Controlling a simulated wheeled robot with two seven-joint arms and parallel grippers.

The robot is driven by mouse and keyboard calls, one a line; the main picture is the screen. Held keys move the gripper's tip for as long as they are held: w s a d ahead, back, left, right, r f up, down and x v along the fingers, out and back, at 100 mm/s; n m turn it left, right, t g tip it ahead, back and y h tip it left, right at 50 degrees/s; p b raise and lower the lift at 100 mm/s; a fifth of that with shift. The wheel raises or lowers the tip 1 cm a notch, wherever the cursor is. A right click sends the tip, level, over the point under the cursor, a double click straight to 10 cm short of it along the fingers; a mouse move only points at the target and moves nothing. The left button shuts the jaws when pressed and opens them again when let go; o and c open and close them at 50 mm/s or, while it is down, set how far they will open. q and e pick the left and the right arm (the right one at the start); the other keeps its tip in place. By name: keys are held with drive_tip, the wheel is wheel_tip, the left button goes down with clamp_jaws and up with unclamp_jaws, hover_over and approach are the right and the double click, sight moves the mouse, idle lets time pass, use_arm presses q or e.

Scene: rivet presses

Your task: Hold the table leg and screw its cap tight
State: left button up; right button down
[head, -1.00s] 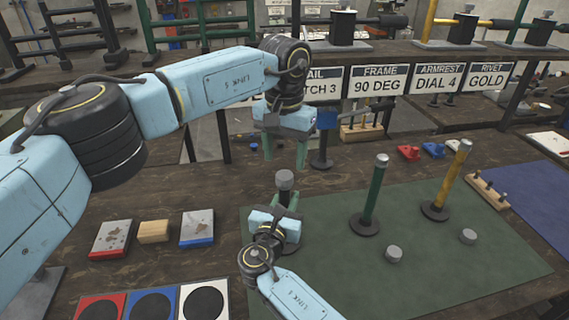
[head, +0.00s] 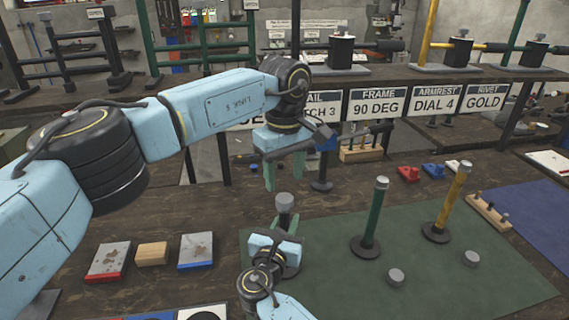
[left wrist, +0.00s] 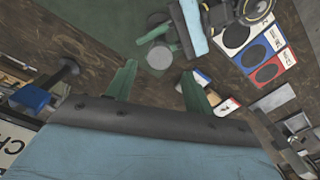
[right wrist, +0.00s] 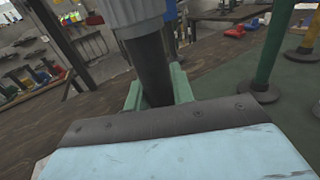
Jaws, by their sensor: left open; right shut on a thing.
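A dark table leg (right wrist: 152,70) stands upright at the left end of the green mat, with a grey cap (head: 284,202) on its top. The cap also shows in the right wrist view (right wrist: 138,12) and from above in the left wrist view (left wrist: 158,55). My right gripper (head: 285,230) is shut on the leg below the cap; its fingers show on both sides of the leg in the right wrist view (right wrist: 158,88). My left gripper (head: 284,178) is open and empty, fingers pointing down, above the cap and apart from it. How tight the cap sits cannot be told.
A green leg (head: 372,215) and a yellow leg (head: 450,205) stand on the green mat (head: 340,285). Two loose grey caps (head: 396,276) (head: 471,257) lie near them. Blocks (head: 152,254) lie at left. A shelf with signs (head: 376,105) runs along the back.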

use_arm(q)
drive_tip(key=n, duration=0.4)
drive_tip(key=shift+r, duration=0.1)
drive_tip(key=n, duration=0.5)
drive_tip(key=shift+r+n, duration=0.2)
drive_tip(key=shift+n, duration=0.1)
drive_tip(key=n, duration=0.3)
drive_tip(key=shift+r+n, duration=0.1)
drive_tip(key=shift+n, duration=0.3)
drive_tip(key=n, duration=0.3)
drive_tip(key=shift+r+n, duration=0.1)
drive_tip(key=shift+n, duration=0.3)
drive_tip(key=n, duration=0.3)
drive_tip(key=shift+r+n, duration=0.1)
drive_tip(key=shift+n, duration=0.2)
drive_tip(key=n, duration=0.5)
drive_tip(key=shift+r+n, duration=0.15)
drive_tip(key=shift+n, duration=0.25)
drive_tip(key=n, duration=0.5)
drive_tip(key=shift+r, duration=0.15)
drive_tip(key=n, duration=0.4)
drive_tip(key=shift+r, duration=0.1)
